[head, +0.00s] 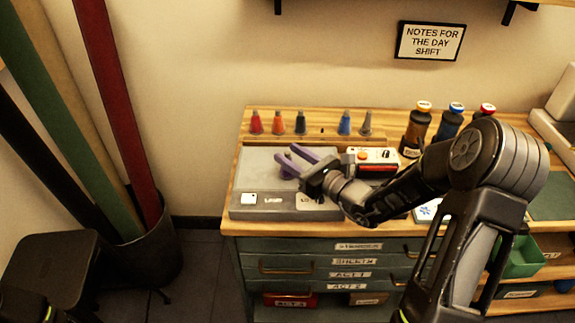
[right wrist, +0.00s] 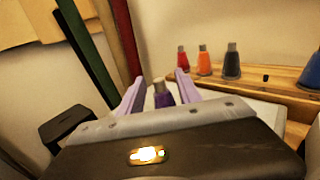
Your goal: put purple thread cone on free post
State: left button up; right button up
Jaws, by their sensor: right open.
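The purple thread cone (right wrist: 163,98) shows in the right wrist view between the two lavender fingers of my right gripper (right wrist: 158,92). Its pale tip points up and its lower part is hidden by the gripper body. In the head view my right gripper (head: 295,159) is open over the grey board, and I cannot clearly tell the cone from the fingers there. The wooden thread rack (head: 315,139) behind holds red, orange, dark, blue and grey cones. A free post (head: 322,131) shows between the dark and blue cones.
The grey board (head: 256,172) lies in front of the rack, with a labelled front edge. A red-and-white box (head: 376,157) and several bottles (head: 416,127) stand to the right. My right arm crosses over the table's right part. Fabric rolls (head: 107,90) stand at the left.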

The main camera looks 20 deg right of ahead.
jog(key=x, duration=0.4)
jog(key=shift+w+p, duration=0.1)
jog(key=shift+p, duration=0.2)
grip_shut()
dwell(0.5)
